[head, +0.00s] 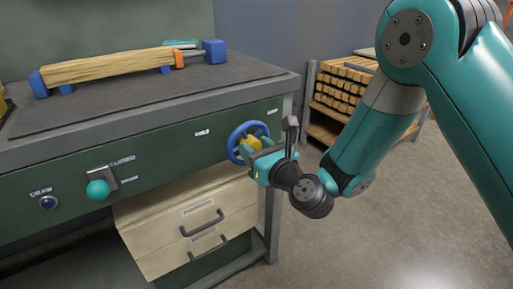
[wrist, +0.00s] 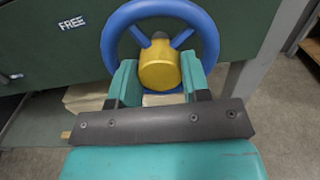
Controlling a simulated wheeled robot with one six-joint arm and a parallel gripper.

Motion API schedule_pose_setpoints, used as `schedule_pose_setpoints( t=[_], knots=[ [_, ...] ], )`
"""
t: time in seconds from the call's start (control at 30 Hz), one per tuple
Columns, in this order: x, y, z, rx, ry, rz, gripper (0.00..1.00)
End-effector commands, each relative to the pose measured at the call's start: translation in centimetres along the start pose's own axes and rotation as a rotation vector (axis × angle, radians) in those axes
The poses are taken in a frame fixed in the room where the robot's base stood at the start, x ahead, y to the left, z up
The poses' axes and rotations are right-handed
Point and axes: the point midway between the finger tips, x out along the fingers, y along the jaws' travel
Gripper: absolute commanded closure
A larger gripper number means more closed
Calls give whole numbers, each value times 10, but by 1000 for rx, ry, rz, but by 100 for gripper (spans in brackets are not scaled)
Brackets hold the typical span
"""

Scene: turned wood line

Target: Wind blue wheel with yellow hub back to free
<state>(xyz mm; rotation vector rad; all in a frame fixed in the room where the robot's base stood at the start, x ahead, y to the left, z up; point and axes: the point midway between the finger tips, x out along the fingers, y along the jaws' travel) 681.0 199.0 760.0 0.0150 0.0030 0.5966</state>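The blue wheel (head: 233,136) with the yellow hub (head: 254,143) is mounted on the green front panel of the bench, near its right end. In the wrist view the blue rim (wrist: 112,28) and two spokes show above the yellow hub (wrist: 160,66). My gripper (head: 262,158) is at the wheel. The lower part of the wheel is partly hidden by the fingers. A label reading FREE (wrist: 73,23) is left of the wheel in the wrist view.
A wooden piece (head: 105,67) lies between blue supports and an orange clamp on the bench top (head: 150,98). A teal knob (head: 97,189) and a blue button (head: 48,202) sit on the panel. Cream drawers (head: 165,240) are below the wheel. A timber rack (head: 345,85) stands behind right.

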Motion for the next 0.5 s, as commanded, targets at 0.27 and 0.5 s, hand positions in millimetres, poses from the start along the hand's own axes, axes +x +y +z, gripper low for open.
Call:
schedule_pose_setpoints(
  t=[0.27,0.5],
  knots=[
    [-1,0,0,-4,2,0,80],
    [-1,-1,-1,-75,3,0,80]
  ],
)
